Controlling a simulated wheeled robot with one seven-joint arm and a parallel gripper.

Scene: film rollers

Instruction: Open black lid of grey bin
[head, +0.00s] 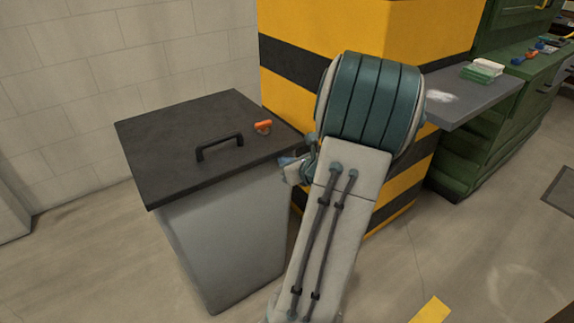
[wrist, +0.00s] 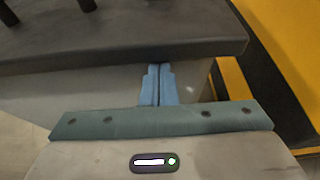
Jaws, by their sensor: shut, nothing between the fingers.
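The grey bin (head: 228,235) stands on the floor left of centre in the head view. Its black lid (head: 170,150) lies flat on top, closed. A black handle (head: 219,147) rises from the lid's near part. In the wrist view the lid's edge (wrist: 120,50) runs across the top, with the bin's grey side (wrist: 50,92) below it. My gripper (wrist: 158,68) is shut and empty, its blue fingertips at or just under the lid's edge; I cannot tell if they touch. In the head view my arm hides most of the gripper, at the lid's right edge.
An orange object (head: 263,127) sits on the lid near its right edge. A yellow and black striped pillar (head: 300,75) stands close behind and right of the bin. A grey shelf (head: 470,103) and a green bench (head: 520,110) are at the right. A pale block wall (head: 90,60) is behind.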

